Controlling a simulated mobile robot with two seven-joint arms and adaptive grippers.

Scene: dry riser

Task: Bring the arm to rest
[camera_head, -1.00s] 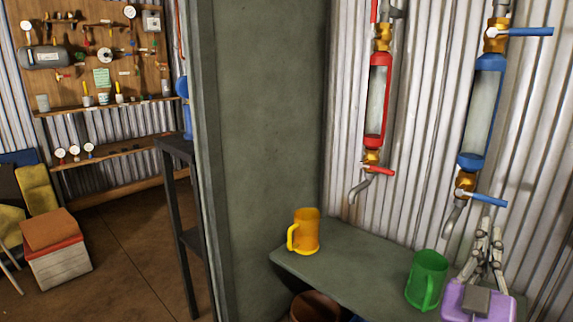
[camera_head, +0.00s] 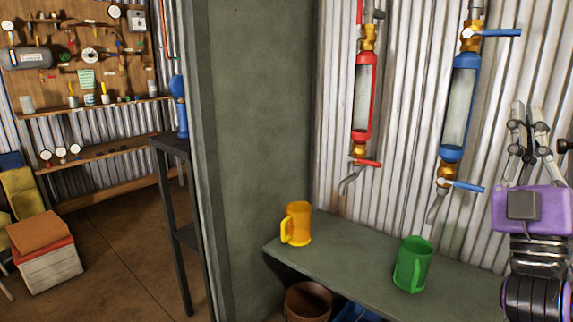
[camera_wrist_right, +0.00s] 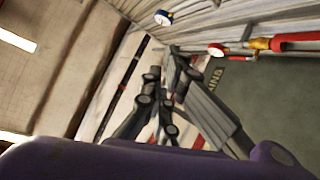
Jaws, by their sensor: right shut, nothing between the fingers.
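My right gripper (camera_head: 527,112) is at the right side of the head view, pointing upward in front of the corrugated wall. Its fingers are shut with nothing between them. The purple wrist housing (camera_head: 530,210) and part of my forearm show below it, to the right of the green mug. In the right wrist view my gripper's dark fingers (camera_wrist_right: 165,75) reach up past the purple housing, with no object held. My left gripper is out of view.
An orange mug (camera_head: 298,224) and a green mug (camera_head: 412,265) stand apart on the grey-green shelf (camera_head: 345,255). Red (camera_head: 363,100) and blue (camera_head: 459,105) sight tubes with valves hang on the wall. A brown pot (camera_head: 308,302) is below.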

